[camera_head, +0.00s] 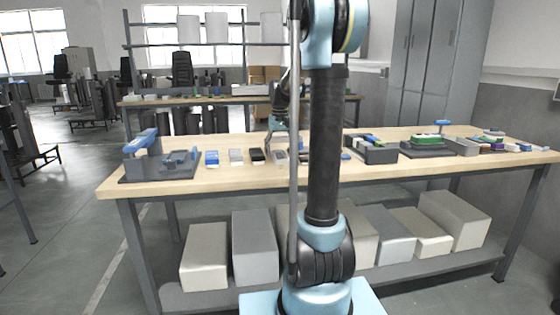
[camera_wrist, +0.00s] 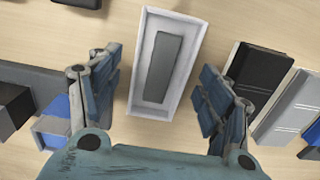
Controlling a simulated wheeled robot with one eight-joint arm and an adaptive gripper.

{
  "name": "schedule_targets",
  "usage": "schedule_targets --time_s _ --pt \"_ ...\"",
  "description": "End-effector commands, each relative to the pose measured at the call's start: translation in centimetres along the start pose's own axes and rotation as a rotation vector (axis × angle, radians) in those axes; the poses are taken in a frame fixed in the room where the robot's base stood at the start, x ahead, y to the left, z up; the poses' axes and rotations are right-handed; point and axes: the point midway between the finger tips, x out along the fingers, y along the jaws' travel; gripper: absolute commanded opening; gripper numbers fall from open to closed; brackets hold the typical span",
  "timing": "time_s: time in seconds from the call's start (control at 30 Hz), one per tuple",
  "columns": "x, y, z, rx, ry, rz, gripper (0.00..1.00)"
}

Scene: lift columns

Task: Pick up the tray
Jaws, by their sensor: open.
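The tray (camera_wrist: 168,22) is a white, shallow, long tray with a grey block (camera_wrist: 165,68) lying in it. It fills the middle of the wrist view, slightly tilted. In the head view it seems to be the pale piece (camera_head: 236,157) on the bench between a blue-and-white box and a black one. My gripper (camera_wrist: 163,75) is open, one finger to each side of the tray in the wrist view, with gaps between. Nothing is held. How high the fingers are above the tray I cannot tell. In the head view my arm partly blocks the bench.
A black box (camera_wrist: 258,68) and a silver one (camera_wrist: 288,105) lie close right of the tray. A blue-and-white box (camera_wrist: 52,125) is at left. The wooden bench (camera_head: 420,170) also bears a grey fixture (camera_head: 140,168) and dark bins (camera_head: 378,154). Boxes (camera_head: 205,258) stand on the shelf below.

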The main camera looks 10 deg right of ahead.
Motion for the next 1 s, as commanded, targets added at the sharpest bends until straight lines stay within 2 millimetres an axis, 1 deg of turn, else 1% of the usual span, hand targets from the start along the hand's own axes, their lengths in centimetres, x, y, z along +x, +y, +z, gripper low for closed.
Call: schedule_targets --time_s 0.03,0.07,0.1,0.17,0.2,0.23,0.27,0.57,0.67,0.77,1.0 --pt "0.0 0.0 0.0 0.0 0.0 0.0 0.72" --pt "0.0 0.0 0.0 0.0 0.0 0.0 0.65" --pt "0.0 0.0 0.0 0.0 0.0 0.0 0.56" --pt "0.0 0.0 0.0 0.0 0.0 0.0 0.42" --pt "0.0 0.0 0.0 0.0 0.0 0.0 0.33" --pt "0.0 0.0 0.0 0.0 0.0 0.0 0.26" --pt "0.0 0.0 0.0 0.0 0.0 0.0 0.23" --pt "-0.1 0.0 0.0 0.0 0.0 0.0 0.23" --pt "-0.6 0.0 0.0 0.0 0.0 0.0 0.23" --pt "-1.6 0.0 0.0 0.0 0.0 0.0 0.23" --pt "-5.8 0.0 0.0 0.0 0.0 0.0 0.23"
